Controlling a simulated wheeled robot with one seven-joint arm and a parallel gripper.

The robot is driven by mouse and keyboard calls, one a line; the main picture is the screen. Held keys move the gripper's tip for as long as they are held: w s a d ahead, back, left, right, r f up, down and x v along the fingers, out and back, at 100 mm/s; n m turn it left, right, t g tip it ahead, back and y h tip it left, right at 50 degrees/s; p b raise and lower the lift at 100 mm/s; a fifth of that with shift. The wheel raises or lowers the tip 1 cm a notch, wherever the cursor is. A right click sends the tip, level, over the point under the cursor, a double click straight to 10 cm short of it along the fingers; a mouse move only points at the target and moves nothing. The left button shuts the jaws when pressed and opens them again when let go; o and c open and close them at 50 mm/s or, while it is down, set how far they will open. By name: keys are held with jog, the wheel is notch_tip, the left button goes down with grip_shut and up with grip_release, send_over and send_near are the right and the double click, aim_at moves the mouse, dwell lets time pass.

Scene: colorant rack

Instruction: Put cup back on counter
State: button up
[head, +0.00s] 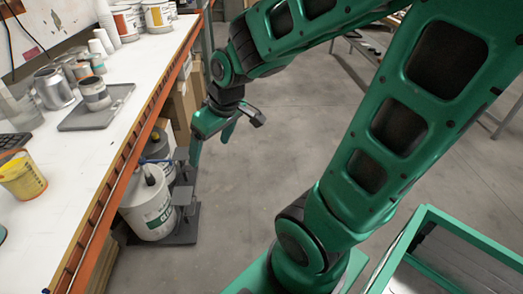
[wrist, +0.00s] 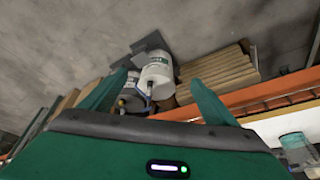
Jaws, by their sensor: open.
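The white counter (head: 110,105) runs along the left of the head view. A grey metal cup-like can (head: 95,94) stands upright on a flat grey plate (head: 103,116) on the counter. A yellow measuring cup (head: 22,178) stands nearer on the counter at the left edge; I cannot tell which is the task's cup. My gripper (head: 210,150) is beyond the counter's orange edge, over the aisle, apart from both. In the wrist view my gripper (wrist: 157,77) has its fingers spread, with nothing between them.
White buckets (head: 150,208) stand on a dark stand below the counter's edge; one also shows in the wrist view (wrist: 157,68). Cans (head: 157,15) and stacked white cups (head: 107,25) stand along the back. The floor (head: 285,130) right of the counter is open.

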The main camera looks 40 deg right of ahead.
jog(key=s+d+r+m+g, duration=0.1)
jog(key=s+d+m, duration=0.3)
jog(key=s, duration=0.4)
jog(key=s+d+r+m+g, duration=0.1)
jog(key=s+d+m+g, duration=0.2)
jog(key=s+d, duration=0.4)
jog(key=s+m, duration=0.1)
jog(key=s, duration=0.1)
jog(key=shift+s+h, duration=0.3)
jog(key=shift+h, duration=0.1)
